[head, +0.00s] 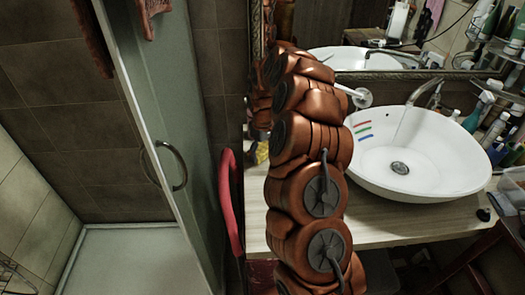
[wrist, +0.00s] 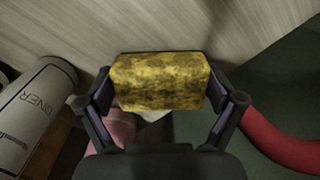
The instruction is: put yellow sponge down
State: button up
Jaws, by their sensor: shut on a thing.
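The yellow sponge (wrist: 160,75), blotched with dark stains, sits between the two black fingers of my gripper (wrist: 160,92) in the wrist view. The fingers press on its left and right ends, so my gripper is shut on it. Pale wood-grain surface (wrist: 150,25) shows beyond the sponge; I cannot tell whether the sponge touches it. In the head view my own arm hides the gripper, and a small yellow patch (head: 262,153) at the arm's left edge may be the sponge.
A pale bottle (wrist: 38,100) lies left of my gripper in the wrist view; a red curved bar (wrist: 285,145) is at right. In the head view, a white basin (head: 445,175) stands on the wood counter (head: 390,222), bottles (head: 490,110) crowd its right, and a glass door (head: 165,110) is left.

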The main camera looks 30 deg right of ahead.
aim_at(263, 150)
jog(key=o, duration=0.9)
notch_tip(263, 150, up, 11)
jog(key=b, duration=0.3)
jog(key=s+a+r, duration=0.5)
jog(key=s+a, duration=0.1)
jog(key=a, duration=0.2)
jog(key=s+a+r, duration=0.2)
jog(key=s+a, duration=0.5)
jog(key=s, duration=0.4)
jog(key=s+a+f+m, duration=0.1)
jog(key=s, duration=0.7)
jog(key=s+a+f+m+g, duration=0.1)
jog(key=s+f, duration=0.1)
jog(key=s, duration=0.5)
jog(key=s+a+f+m, duration=0.1)
jog(key=s+a, duration=0.1)
jog(key=s, duration=0.6)
jog(key=shift+s+f+m+g, duration=0.25)
jog(key=shift+s+m+g, duration=0.1)
jog(key=shift+m+g, duration=0.05)
